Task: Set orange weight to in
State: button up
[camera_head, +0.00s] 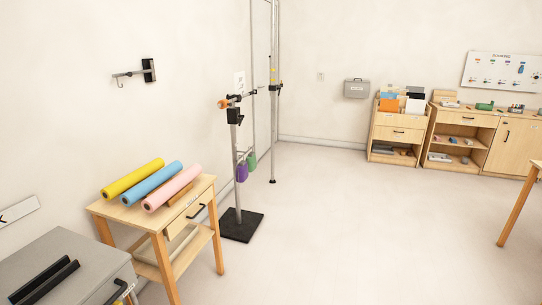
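A small orange piece (223,103), which may be the orange weight, is at the left end of a short dark crossbar on top of a metal stand (236,165). It is too small to tell its exact shape or how it is attached. A purple weight (241,172) and a green weight (251,161) hang lower, beside the stand's post. My gripper is not in this view.
A wooden table (205,187) with yellow, blue and pink rolls stands left of the stand. A grey cabinet (85,262) is at the lower left. The stand has a black floor base (241,226). Wooden shelves (398,132) line the back right. The middle floor is clear.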

aim_at(226, 103)
jog(key=i, duration=3.65)
jog(key=i+l+u, duration=0.1)
jog(key=i+u, duration=0.2)
jog(key=i, duration=0.7)
